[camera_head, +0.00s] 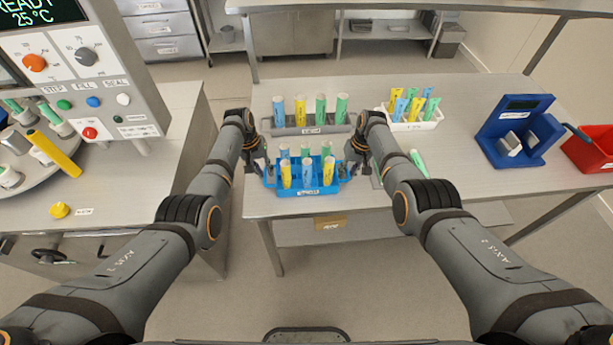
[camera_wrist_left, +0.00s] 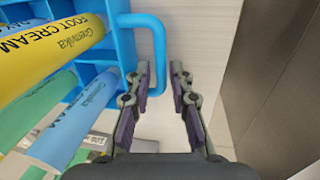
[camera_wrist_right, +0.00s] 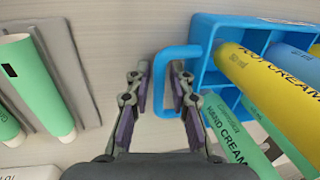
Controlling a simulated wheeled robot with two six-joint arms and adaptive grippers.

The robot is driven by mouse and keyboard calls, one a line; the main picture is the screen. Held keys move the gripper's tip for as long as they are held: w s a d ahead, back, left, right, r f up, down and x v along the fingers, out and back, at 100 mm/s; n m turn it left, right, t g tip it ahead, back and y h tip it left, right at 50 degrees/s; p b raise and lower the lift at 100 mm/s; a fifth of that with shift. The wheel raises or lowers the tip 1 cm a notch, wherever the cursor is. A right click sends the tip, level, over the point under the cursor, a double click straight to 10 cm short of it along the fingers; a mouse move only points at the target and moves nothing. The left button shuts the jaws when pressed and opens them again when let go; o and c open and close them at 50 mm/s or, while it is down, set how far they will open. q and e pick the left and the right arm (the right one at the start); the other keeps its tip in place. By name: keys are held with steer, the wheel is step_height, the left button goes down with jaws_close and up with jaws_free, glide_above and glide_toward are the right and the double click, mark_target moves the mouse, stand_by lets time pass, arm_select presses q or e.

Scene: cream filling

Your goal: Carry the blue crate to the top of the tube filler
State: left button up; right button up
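The blue crate (camera_head: 309,191) stands on the middle table near its front edge, holding several upright blue, green and yellow tubes. My left gripper (camera_head: 262,168) is at its left end. In the left wrist view, the open fingers (camera_wrist_left: 159,66) straddle the crate's blue handle (camera_wrist_left: 158,42), with gaps showing. My right gripper (camera_head: 350,169) is at its right end. In the right wrist view, its open fingers (camera_wrist_right: 159,66) straddle the other handle (camera_wrist_right: 159,90). The tube filler (camera_head: 100,75) stands at the left, with a display, knobs and a tube carousel (camera_head: 28,165).
Behind the crate stands a grey rack (camera_head: 310,128) of tubes, with a white tray (camera_head: 415,124) of tubes to its right. A loose green tube (camera_head: 418,162) lies near my right arm. A blue device (camera_head: 520,130) and red bin (camera_head: 592,150) stand further right. A gap separates the two tables.

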arm_select(q)
jaws_close()
arm_select(e)
jaws_close()
